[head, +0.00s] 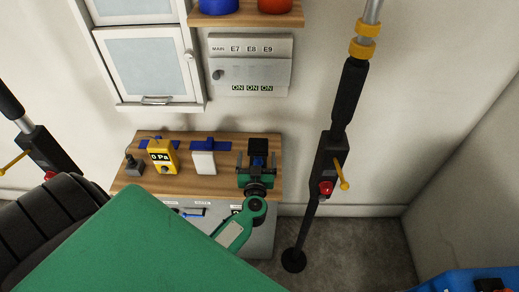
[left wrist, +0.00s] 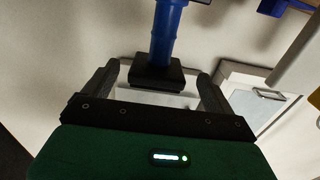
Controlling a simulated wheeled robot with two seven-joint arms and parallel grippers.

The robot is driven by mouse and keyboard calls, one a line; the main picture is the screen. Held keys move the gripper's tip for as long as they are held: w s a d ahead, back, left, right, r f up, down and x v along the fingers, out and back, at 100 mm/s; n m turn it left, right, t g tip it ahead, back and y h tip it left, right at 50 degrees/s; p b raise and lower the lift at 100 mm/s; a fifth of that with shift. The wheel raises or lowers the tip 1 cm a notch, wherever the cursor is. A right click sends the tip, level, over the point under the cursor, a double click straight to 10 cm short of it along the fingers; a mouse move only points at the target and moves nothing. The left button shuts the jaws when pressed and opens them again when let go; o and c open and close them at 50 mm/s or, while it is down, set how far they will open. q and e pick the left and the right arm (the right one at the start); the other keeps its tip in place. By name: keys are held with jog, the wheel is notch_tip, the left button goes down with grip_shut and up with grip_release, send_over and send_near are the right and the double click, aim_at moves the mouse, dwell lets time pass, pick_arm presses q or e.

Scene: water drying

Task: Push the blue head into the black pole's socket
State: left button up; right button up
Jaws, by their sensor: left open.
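A blue piece with a black block end, seemingly the blue head (head: 258,145), stands at the right end of the wooden counter. My left gripper (head: 257,166) is open there, with its two black fingers on either side of the blue part. In the left wrist view, the blue tube and black block of the head (left wrist: 157,73) show between and beyond the fingers, with gaps on both sides. The black pole (head: 331,155) stands upright, slightly tilted, right of the counter, with a red button and yellow lever. Its socket cannot be made out. My right gripper is not in view.
The wooden counter (head: 218,185) also holds a yellow gauge (head: 162,156) and a white block (head: 203,163). A second black pole (head: 48,150) stands at left. A cabinet (head: 145,65) and a switch panel (head: 250,65) hang on the wall. Floor at right is partly clear.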

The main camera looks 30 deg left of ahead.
aim_at(258, 142)
pick_arm(q)
jog(key=shift+w+a, duration=0.3)
jog(key=shift+w, duration=0.2)
jog(key=shift+w+a+r, duration=0.15)
jog(key=shift+w, duration=0.1)
jog(key=x, duration=0.3)
jog(key=shift+w+r+p, duration=0.1)
jog(key=shift+w+p, duration=0.25)
jog(key=shift+w+a, duration=0.3)
jog(key=shift+w, duration=0.1)
jog(key=c, duration=0.9)
jog(key=shift+c, duration=1)
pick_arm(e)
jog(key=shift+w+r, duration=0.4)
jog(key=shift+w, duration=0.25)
